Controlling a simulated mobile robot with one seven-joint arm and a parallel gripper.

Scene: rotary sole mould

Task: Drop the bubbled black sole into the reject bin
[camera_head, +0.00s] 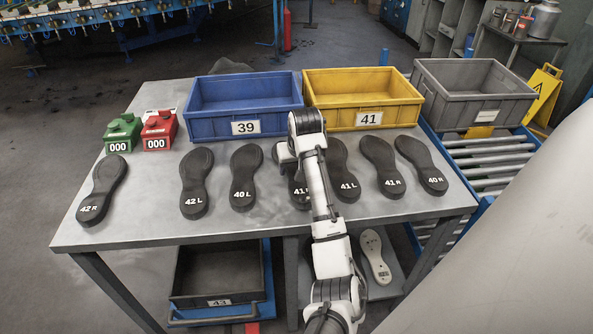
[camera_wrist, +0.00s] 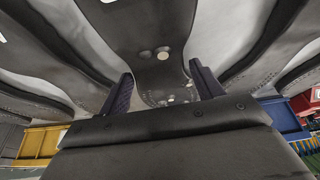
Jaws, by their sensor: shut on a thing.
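In the wrist view a black sole (camera_wrist: 150,30) with round blister-like bumps near its waist lies between the two dark fingers of my gripper (camera_wrist: 161,72). The fingers are shut on its narrow part. In the head view this sole (camera_head: 299,190), with a partly covered "41" marking, is mostly hidden behind my arm, in the row on the table. I cannot tell whether it is lifted. A grey bin (camera_head: 450,107) stands at the right on a roller conveyor; its small label is unreadable, and no bin is legibly marked as reject.
Several other black soles lie along the table (camera_head: 150,222), including 40 L (camera_head: 244,180) and 41 L (camera_head: 343,170) close beside my arm. A blue bin 39 (camera_head: 215,126) and yellow bin 41 (camera_head: 345,120) stand behind. Green (camera_head: 122,132) and red (camera_head: 160,130) counters stand left.

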